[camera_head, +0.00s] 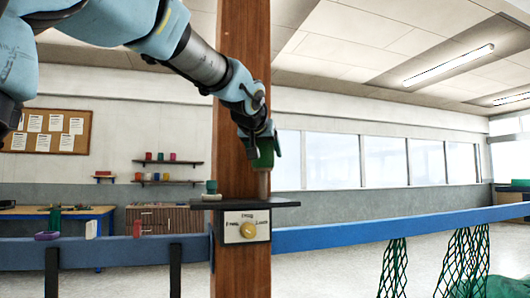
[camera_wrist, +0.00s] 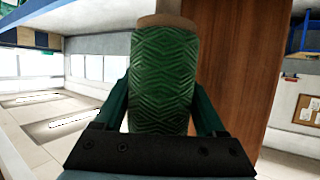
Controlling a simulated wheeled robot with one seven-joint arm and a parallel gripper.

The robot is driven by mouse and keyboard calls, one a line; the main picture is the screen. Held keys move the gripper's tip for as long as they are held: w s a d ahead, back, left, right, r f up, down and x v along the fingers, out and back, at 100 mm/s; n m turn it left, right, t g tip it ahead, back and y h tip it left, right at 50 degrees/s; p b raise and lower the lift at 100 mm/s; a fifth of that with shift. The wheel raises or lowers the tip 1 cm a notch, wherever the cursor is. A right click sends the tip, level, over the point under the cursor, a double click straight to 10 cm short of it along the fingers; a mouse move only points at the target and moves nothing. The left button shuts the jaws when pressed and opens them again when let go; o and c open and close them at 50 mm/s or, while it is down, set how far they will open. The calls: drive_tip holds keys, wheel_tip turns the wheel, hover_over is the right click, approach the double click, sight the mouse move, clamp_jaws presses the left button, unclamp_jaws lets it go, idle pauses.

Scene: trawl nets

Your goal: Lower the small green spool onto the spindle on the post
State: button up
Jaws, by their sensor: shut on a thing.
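The green spool (camera_head: 264,153) hangs upright in my gripper (camera_head: 260,137), just in front of the wooden post (camera_head: 241,90). In the wrist view, the spool (camera_wrist: 163,75) fills the space between both fingers, with a tan core edge at its end. Under it, a tan upright piece, seemingly the spindle (camera_head: 263,184), rises from the right side of the dark shelf (camera_head: 284,204) on the post. The spool looks roughly in line above it. I cannot tell whether they touch or overlap.
A small green-topped item (camera_head: 211,187) stands on the shelf's left end. A blue rail (camera_head: 400,226) runs across, with green nets (camera_head: 392,268) hanging at right. The air right of the post is clear.

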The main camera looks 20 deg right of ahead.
sight(265, 176)
drive_tip(key=shift+f+b, duration=3.4)
drive_tip(key=shift+b, duration=0.05)
drive_tip(key=o, duration=1.4)
drive_tip(key=shift+s, duration=0.1)
drive_tip(key=b+v, duration=0.2)
drive_tip(key=v, duration=0.8)
drive_tip(key=shift+s+a+r, duration=0.15)
drive_tip(key=shift+s+a, duration=0.05)
drive_tip(key=shift+a, duration=0.05)
